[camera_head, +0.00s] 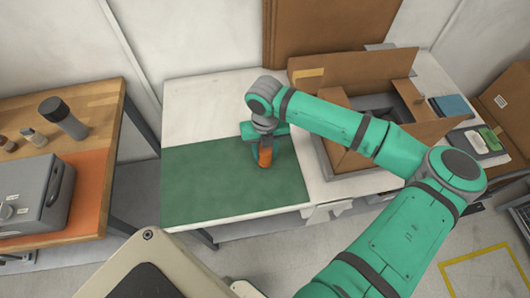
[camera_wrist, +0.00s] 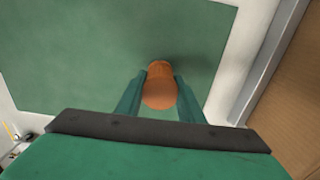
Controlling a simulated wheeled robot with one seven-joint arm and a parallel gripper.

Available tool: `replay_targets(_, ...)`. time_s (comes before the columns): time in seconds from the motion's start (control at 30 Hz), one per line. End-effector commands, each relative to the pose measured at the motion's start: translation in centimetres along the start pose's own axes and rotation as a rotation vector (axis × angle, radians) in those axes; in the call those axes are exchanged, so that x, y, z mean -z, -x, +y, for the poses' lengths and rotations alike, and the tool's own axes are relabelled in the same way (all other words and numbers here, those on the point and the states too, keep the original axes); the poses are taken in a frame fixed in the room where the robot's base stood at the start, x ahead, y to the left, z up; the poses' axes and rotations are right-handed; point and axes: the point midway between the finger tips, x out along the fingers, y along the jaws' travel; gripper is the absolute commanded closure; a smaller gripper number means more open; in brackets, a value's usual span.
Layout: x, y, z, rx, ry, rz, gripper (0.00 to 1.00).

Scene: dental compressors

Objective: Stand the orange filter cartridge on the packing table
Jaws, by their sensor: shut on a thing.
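The orange filter cartridge (camera_head: 265,155) is upright over the green mat (camera_head: 200,190) on the white packing table (camera_head: 200,95). In the wrist view the cartridge (camera_wrist: 159,88) sits between the two green fingers of my gripper (camera_wrist: 160,92), seen from above. My gripper (camera_head: 264,146) is shut on it, and a finger hides part of it in the head view. Its lower end looks at or very close to the mat; I cannot tell whether it touches.
An open cardboard box (camera_head: 365,155) stands on the table to the right of the mat. A wooden bench (camera_head: 95,155) with a grey case (camera_head: 35,195) and a dark cylinder (camera_head: 62,117) is at the left. Most of the mat is clear.

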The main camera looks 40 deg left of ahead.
Motion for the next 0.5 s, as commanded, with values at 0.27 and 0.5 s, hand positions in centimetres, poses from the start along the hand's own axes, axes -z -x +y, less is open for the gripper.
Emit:
replay_targets(0.27, -0.03, -1.26, 0.05, 0.0, 0.0, 0.0, 0.88)
replay_targets(0.5, -0.02, -1.59, 0.05, 0.0, 0.0, 0.0, 0.63)
